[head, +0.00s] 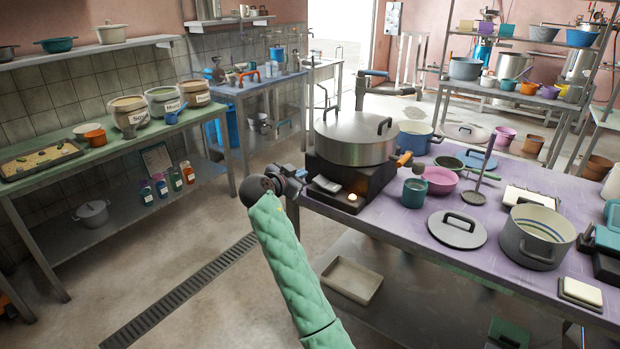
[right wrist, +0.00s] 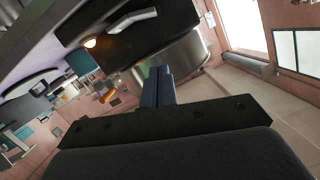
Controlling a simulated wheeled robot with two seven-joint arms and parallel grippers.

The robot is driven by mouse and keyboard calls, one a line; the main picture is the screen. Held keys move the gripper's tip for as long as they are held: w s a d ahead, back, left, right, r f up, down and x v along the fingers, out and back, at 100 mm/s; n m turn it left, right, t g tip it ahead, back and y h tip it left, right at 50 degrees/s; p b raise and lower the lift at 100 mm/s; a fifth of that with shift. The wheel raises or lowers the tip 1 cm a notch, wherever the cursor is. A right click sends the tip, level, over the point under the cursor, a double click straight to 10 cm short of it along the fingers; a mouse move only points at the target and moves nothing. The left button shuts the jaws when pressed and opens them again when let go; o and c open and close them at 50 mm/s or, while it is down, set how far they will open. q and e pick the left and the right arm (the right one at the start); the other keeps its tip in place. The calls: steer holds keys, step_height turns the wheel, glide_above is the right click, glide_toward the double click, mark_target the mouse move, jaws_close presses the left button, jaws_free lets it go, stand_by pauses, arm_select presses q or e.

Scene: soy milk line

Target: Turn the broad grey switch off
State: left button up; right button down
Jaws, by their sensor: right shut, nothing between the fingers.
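The broad grey switch (head: 326,184) is on the front of a black burner base (head: 372,187) under a large lidded steel pot (head: 352,150). A small lamp (head: 351,197) beside the switch glows warm. My right gripper (head: 301,174) is shut and empty, just left of the switch at the table's corner. In the right wrist view the closed fingertips (right wrist: 158,82) point toward the base, apart from the grey switch (right wrist: 134,20); the glowing lamp (right wrist: 90,43) shows to its left. My left gripper is out of view.
The purple table (head: 395,215) also holds a teal mug (head: 414,192), a pink bowl (head: 438,181), a grey lid (head: 457,229) and a grey pot (head: 534,237). The floor left of the table is clear.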

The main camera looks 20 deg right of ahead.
stand_by(0.4)
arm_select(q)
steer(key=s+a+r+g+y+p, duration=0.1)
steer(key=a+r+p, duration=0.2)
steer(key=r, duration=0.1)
arm_select(e)
glide_above(327, 184)
steer(key=a, duration=0.4)
steer(key=shift+d+f, duration=0.25)
steer(key=shift+f, duration=0.85)
steer(key=f, duration=0.1)
steer(key=f+p, duration=0.1)
steer(key=a+f, duration=0.1)
steer(key=shift+w, duration=0.3)
arm_select(q)
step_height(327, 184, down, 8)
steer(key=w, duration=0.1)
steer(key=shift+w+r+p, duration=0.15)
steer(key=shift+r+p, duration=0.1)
steer(key=shift+p, duration=0.05)
arm_select(e)
steer(key=shift+w+f, duration=0.1)
steer(key=shift+f, duration=0.4)
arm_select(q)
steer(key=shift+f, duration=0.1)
arm_select(e)
steer(key=shift+f, duration=0.1)
